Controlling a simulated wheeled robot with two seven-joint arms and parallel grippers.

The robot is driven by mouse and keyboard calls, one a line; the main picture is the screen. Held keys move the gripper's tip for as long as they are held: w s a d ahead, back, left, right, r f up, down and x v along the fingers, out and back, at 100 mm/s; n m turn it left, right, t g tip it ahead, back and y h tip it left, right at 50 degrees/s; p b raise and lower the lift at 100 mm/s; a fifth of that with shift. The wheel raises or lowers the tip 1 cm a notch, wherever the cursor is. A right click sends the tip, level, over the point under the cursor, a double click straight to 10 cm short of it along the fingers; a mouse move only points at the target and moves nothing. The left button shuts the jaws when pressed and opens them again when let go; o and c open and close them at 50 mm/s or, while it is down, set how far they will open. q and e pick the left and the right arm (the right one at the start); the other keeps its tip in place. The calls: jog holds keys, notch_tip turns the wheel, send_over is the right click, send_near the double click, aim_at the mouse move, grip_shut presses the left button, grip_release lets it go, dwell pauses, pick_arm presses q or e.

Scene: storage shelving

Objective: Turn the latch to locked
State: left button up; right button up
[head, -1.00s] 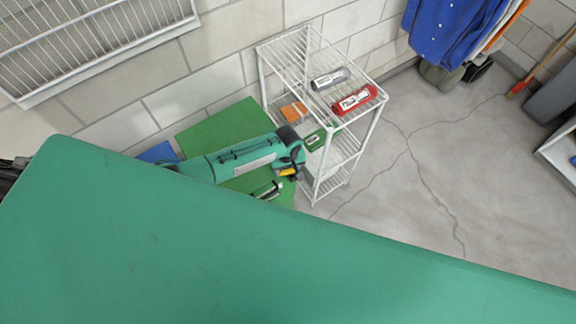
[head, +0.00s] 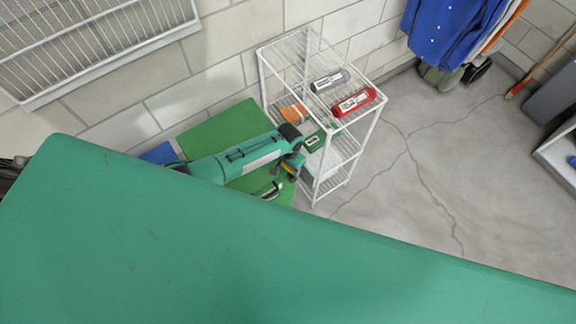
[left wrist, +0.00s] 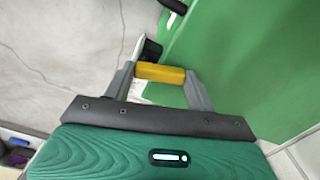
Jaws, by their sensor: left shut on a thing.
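The latch handle shows in the left wrist view as a yellow bar (left wrist: 160,73) with a black part (left wrist: 151,50) beside it, in front of a green panel (left wrist: 245,65). My left gripper (left wrist: 158,76) is shut on the yellow bar, with one grey finger at each end. In the head view my left gripper (head: 290,170) is at the right side of the green cabinet (head: 226,125), next to the wire shelf. The latch is small and mostly hidden there, and its exact angle cannot be told. My right gripper is not in view.
A white wire shelf (head: 287,46) stands close beside my gripper. It holds a grey item (head: 329,80), a red item (head: 354,102), an orange box (head: 295,113) and a green item (head: 315,140). The cracked grey floor (head: 420,170) to the right is clear.

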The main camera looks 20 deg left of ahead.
pick_arm(q)
jog(key=shift+w+d+m, duration=0.1)
jog(key=shift+w+m, duration=0.15)
jog(key=shift+m, duration=1.25)
jog(key=o, duration=1)
notch_tip(320, 180, up, 14)
jog(key=shift+b, duration=0.4)
jog(key=shift+f, duration=0.1)
